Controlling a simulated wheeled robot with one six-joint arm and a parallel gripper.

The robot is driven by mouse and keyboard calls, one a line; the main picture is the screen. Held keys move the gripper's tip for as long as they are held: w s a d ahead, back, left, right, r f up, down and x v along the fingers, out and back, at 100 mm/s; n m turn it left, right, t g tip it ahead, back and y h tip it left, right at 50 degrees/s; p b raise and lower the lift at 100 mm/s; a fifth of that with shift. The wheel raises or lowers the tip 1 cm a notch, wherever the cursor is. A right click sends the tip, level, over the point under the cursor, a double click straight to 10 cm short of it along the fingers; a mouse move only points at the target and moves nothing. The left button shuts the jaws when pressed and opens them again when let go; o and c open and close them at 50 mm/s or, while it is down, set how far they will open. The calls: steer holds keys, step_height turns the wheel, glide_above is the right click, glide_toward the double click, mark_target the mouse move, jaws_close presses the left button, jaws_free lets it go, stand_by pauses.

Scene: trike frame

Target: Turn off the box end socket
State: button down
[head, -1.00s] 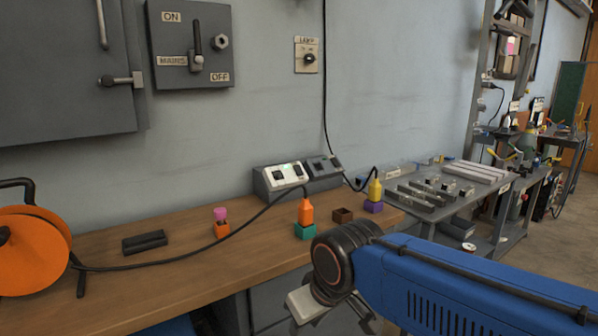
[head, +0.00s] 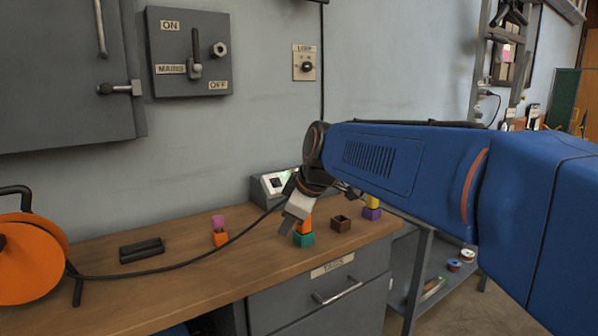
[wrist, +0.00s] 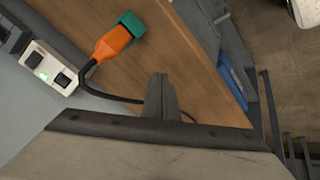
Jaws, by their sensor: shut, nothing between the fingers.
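The socket box (head: 268,184) stands at the back of the bench against the wall, its right part hidden behind my arm in the head view. In the wrist view, the white socket plate (wrist: 47,68) is at the left, with dark switch or outlet parts and a small green light. I cannot tell which way its switches sit. My gripper (wrist: 160,80) is shut and empty in the wrist view, its fingers apart from the plate, which lies to their left. An orange plug (wrist: 113,43) with a teal holder (wrist: 132,24) lies between them and the upper edge.
A black cable runs from the orange reel (head: 30,255) across the bench (head: 180,285). A pink-topped orange block (head: 219,236), a black tray (head: 141,250), a brown box (head: 341,223) and a purple holder (head: 371,213) stand on it. The mains switch (head: 190,52) is on the wall above.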

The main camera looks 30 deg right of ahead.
mark_target(295, 174)
steer(key=w+d+r+n+t, duration=0.1)
steer(key=w+d+r+n, duration=0.2)
steer(key=d, duration=0.4)
steer(key=w+d+r+n+t, duration=0.1)
steer(key=w+d+r+n, duration=0.2)
steer(key=w+d+r, duration=0.2)
steer(key=w+d+r+n, duration=0.3)
steer(key=w+d+r, duration=0.2)
steer(key=w+d, duration=0.3)
steer(key=shift+d+n+t+h, duration=0.4)
steer(key=shift+d, duration=0.15)
steer(key=shift+f, duration=0.1)
steer(key=x, duration=1.4)
steer(key=shift+w, duration=0.2)
